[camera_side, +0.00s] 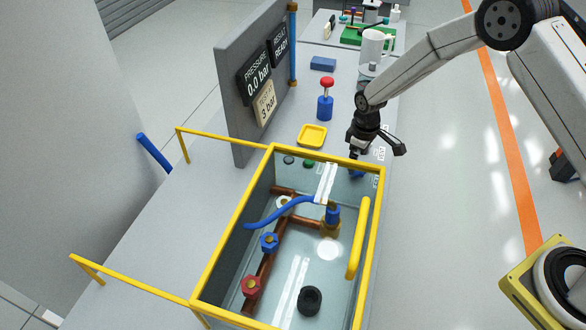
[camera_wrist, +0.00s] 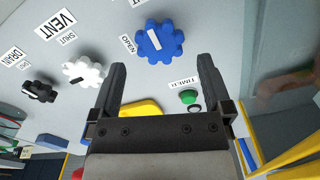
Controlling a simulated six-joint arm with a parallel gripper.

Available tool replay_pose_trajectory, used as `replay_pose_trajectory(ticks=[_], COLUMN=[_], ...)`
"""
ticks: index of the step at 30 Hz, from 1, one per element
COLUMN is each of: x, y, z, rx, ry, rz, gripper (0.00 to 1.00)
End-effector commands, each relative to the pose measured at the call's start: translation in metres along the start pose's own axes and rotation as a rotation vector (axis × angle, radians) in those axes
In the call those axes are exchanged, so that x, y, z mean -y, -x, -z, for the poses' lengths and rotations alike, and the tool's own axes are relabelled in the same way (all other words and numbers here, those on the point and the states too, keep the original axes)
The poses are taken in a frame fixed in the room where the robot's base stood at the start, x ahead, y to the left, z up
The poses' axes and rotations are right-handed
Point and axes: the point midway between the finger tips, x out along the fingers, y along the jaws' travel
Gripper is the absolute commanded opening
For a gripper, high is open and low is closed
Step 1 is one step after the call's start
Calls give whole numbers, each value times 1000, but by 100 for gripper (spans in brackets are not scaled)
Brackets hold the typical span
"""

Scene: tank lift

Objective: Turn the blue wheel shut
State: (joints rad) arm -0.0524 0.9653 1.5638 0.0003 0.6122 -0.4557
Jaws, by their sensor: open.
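The blue wheel (camera_wrist: 160,43) is a lobed knob with a white bar mark, on a grey panel in the wrist view. The mark is slanted slightly from upright. My gripper (camera_wrist: 163,75) has its two dark fingers spread apart with nothing between them. The wheel lies beyond the fingertips, centred roughly between them, and no contact shows. In the side view my gripper (camera_side: 354,153) points down at the far right corner of the tank. A bit of blue (camera_side: 357,174) shows below it, probably the wheel, mostly hidden.
A white wheel (camera_wrist: 84,73) and a black wheel (camera_wrist: 40,91) sit left of the blue one. A green button (camera_wrist: 189,97) is right of it. The yellow-rimmed tank (camera_side: 230,207) holds pipes and small valves. A yellow tray (camera_side: 312,136) and blue post with red knob (camera_side: 326,99) stand nearby.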

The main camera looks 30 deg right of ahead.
Motion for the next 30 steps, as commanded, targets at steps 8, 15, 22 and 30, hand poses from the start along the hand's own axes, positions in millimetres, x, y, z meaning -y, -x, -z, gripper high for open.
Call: replay_pose_trajectory(ticks=[8, 15, 22, 30], x=[0, 0, 0, 1], y=[34, 45, 45, 52], z=[1, 0, 0, -4], rx=[-3, -2, -2, -7], ry=[-1, -1, -1, -15], rz=[-1, -1, 0, -3], gripper=[100, 100, 100, 100])
